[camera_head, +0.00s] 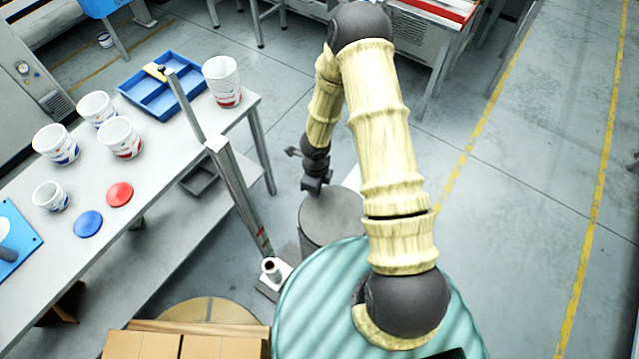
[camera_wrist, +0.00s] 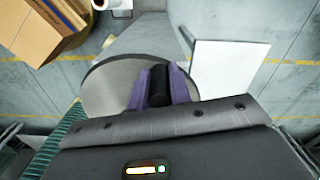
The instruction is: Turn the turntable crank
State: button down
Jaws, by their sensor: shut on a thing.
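My gripper (camera_head: 316,188) reaches down beside the far edge of a grey round drum (camera_head: 328,218). In the wrist view, the purple fingers of my gripper (camera_wrist: 160,88) are closed on both sides of a short black cylinder, which looks like the crank handle (camera_wrist: 160,84). A grey round top (camera_wrist: 108,88) with a dark rim lies below it. The rest of the crank is hidden by the fingers and the wrist. In the head view, the handle is too small and dark to make out apart from the gripper.
Cardboard boxes (camera_head: 185,345) are at the bottom left. The table (camera_head: 165,185) holds cups, lids and a blue tray (camera_head: 163,97). The floor at right is clear.

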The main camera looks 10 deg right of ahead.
jog(key=shift+s+a, duration=0.15)
jog(key=c, duration=1.3)
grip_release()
jog(key=shift+r, duration=0.5)
notch_tip(320, 180, up, 16)
jog(key=p, duration=0.4)
jog(key=shift+r+p, duration=0.2)
jog(key=shift+p, duration=0.1)
